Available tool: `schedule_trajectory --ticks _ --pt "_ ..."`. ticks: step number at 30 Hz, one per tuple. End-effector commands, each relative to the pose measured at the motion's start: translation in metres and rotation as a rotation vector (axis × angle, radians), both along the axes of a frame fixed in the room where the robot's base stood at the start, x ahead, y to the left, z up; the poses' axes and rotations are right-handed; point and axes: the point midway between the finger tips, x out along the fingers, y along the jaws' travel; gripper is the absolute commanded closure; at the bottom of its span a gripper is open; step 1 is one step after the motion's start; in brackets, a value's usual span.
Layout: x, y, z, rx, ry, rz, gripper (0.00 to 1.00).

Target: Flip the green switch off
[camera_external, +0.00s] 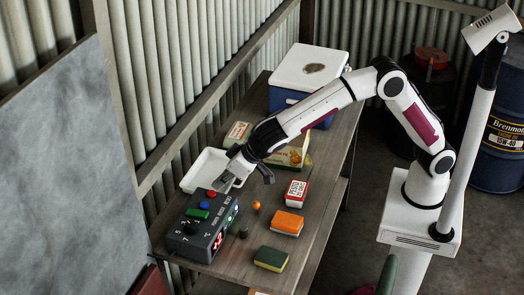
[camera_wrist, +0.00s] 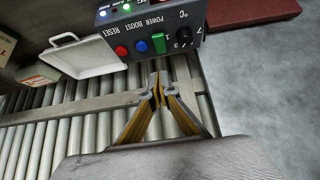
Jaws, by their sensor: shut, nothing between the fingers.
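A dark control box (camera_external: 203,228) sits at the near left end of the wooden table, and its panel shows upside down in the wrist view (camera_wrist: 150,30). The green switch (camera_external: 197,214) is on its top between a blue button and a black knob; it also shows in the wrist view (camera_wrist: 159,43). Which way it is tipped I cannot tell. My gripper (camera_external: 226,183) is by the box's far end, near the red button. In the wrist view my gripper's fingertips (camera_wrist: 158,88) are together and empty, below the green switch and apart from it.
The red button (camera_wrist: 121,51) and blue button (camera_wrist: 141,46) are beside the switch, and the knob (camera_wrist: 184,38) is on its other side. A white tray (camera_external: 190,178) lies behind the box. An orange ball (camera_external: 256,205) and sponges lie right of it. A corrugated wall stands close behind.

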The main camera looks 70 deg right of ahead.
Motion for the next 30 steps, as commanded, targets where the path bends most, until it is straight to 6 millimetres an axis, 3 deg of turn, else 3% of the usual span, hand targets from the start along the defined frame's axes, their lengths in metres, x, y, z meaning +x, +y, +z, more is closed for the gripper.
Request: schedule_trajectory --ticks 8,30 --pt "0.008 0.0 -0.01 -0.001 0.001 -0.001 1.0" --pt "0.056 0.0 -0.075 -0.001 0.001 0.0 1.0"
